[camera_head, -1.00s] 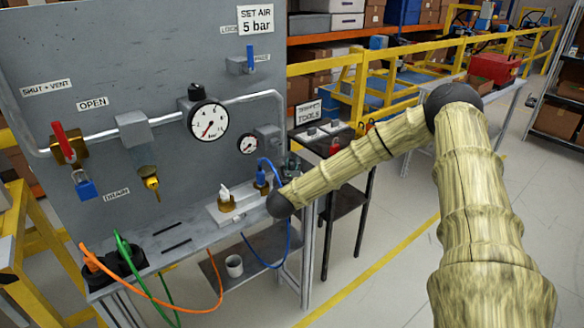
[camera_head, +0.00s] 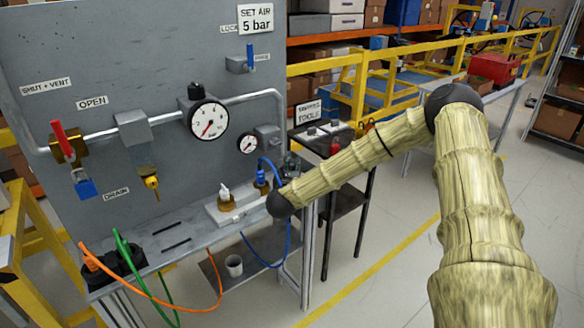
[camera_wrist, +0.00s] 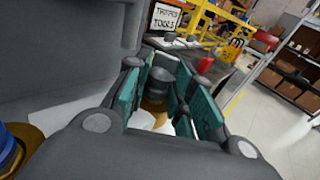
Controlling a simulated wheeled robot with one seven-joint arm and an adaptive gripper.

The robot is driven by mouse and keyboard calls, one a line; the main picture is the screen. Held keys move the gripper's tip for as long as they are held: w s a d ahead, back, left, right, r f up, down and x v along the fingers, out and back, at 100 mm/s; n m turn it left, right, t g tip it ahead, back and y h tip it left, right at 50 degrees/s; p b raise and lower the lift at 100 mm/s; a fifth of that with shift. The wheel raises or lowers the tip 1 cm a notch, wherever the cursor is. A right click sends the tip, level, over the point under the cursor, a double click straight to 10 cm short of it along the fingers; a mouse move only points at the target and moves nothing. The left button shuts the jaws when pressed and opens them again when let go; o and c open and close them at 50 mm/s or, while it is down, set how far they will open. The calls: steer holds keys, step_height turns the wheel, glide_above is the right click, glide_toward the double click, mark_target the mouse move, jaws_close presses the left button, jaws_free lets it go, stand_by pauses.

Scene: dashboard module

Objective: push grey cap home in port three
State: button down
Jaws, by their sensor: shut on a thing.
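The grey cap (camera_wrist: 160,78) is between the teal-padded fingers of my gripper (camera_wrist: 164,88), which is shut on it, in the wrist view. A brass port (camera_wrist: 154,104) shows directly below the cap, over a white surface. I cannot tell how deep the cap sits in it. In the head view the white port block (camera_head: 240,211) stands on the bench shelf. It carries a brass port with a white fitting (camera_head: 225,195) and another with a blue plug (camera_head: 261,178). My arm hides most of the third port and the cap there.
A blue hose (camera_head: 287,232) hangs close to my wrist. The grey panel (camera_head: 70,25) with gauges rises behind the block. A small dark tool stand (camera_head: 345,200) is to the right. The blue plug and its brass port (camera_wrist: 12,150) are close to my gripper's left side.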

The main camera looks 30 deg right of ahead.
stand_by(0.4)
steer(key=shift+r+p, duration=0.3)
steer(key=shift+r, duration=2.5)
